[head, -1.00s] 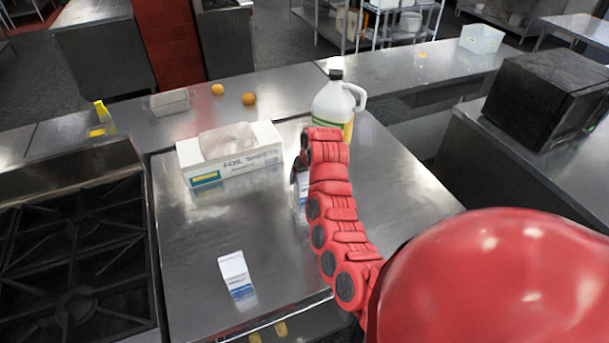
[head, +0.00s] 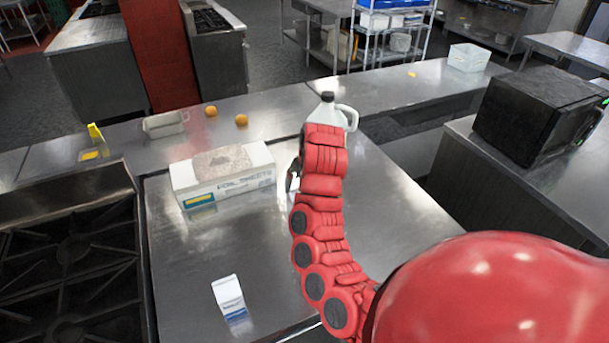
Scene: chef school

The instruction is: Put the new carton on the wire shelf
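A small white and blue carton (head: 229,297) stands on the steel table at the front left. My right arm reaches in from the right over the table. Its gripper (head: 293,178) is mostly hidden behind the red wrist, with only a dark edge showing. A small pale patch shows beside it, but I cannot tell whether it is a held carton. My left gripper is out of view. A wire shelf (head: 392,38) with blue and white containers stands in the background, beyond the counters.
A foil sheets box (head: 222,185) and a white jug (head: 327,112) stand on the table (head: 190,255). Two oranges (head: 241,120) and a clear tub (head: 165,125) are on the back counter. A stove (head: 70,250) is at left, a black oven (head: 535,105) at right.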

